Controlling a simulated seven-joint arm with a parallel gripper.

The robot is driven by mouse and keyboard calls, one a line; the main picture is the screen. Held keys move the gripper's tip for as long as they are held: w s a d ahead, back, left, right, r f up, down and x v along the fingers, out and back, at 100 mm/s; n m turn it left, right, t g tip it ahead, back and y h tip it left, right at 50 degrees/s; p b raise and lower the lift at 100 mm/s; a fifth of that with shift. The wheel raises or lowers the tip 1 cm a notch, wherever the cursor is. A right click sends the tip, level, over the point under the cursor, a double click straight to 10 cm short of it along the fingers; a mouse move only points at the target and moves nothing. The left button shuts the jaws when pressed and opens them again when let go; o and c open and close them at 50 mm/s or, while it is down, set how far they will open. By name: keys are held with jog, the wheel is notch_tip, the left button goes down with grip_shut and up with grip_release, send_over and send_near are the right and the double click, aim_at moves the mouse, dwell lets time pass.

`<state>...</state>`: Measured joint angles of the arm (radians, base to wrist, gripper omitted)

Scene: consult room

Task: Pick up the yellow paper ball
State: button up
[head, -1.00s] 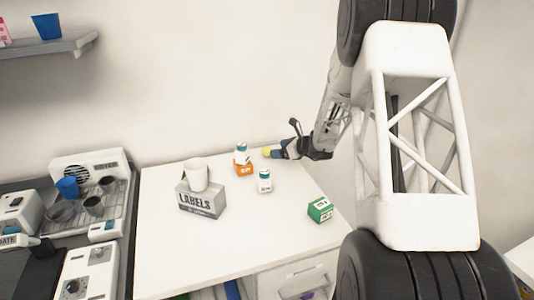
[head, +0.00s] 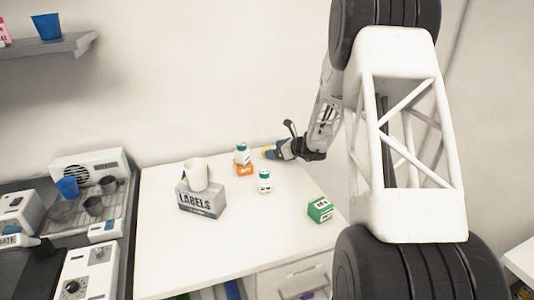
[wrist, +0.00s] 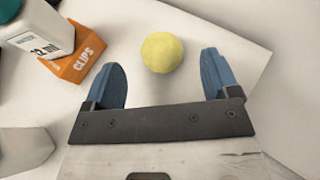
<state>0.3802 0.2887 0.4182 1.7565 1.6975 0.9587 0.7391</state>
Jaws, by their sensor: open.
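The yellow paper ball (wrist: 162,52) lies on the white table, between and slightly beyond the two blue fingertips in the wrist view. In the head view only a sliver of the ball (head: 267,150) shows behind the fingers. My gripper (wrist: 164,80) is open and empty, with one finger to each side of the ball's line and gaps on both sides. In the head view my gripper (head: 272,153) is low at the back right of the table.
An orange clips box (wrist: 80,52) with a white bottle (wrist: 38,28) on it stands close left of my gripper. Another white bottle (head: 264,182), a green box (head: 320,210) and a labels box (head: 202,202) bearing a white mug (head: 196,174) stand on the table (head: 240,240).

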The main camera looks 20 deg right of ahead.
jog(key=shift+x, duration=2.6)
jog(key=shift+f, duration=0.1)
jog(key=c, duration=1)
